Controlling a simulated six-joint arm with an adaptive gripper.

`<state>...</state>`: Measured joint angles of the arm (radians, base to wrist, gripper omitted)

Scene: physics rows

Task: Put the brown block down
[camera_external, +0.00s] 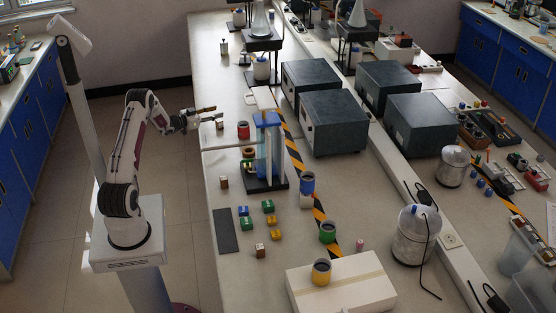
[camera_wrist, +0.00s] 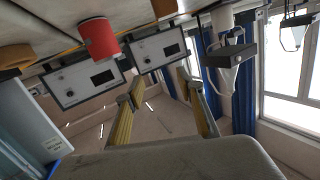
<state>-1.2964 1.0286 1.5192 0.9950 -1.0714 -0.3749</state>
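My gripper (camera_external: 212,113) is at the left edge of the long bench, beside the red cup (camera_external: 243,131). In the wrist view my gripper (camera_wrist: 162,110) has its two yellowish fingers wide apart, with nothing visible between them. A small brown block (camera_external: 223,183) stands on the bench near its left edge, apart from my gripper.
A blue-topped apparatus (camera_external: 268,150) stands right of my gripper. Several grey instrument boxes (camera_external: 334,122) are farther right. Small coloured blocks (camera_external: 268,206) and a dark mat (camera_external: 226,231) lie toward the front.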

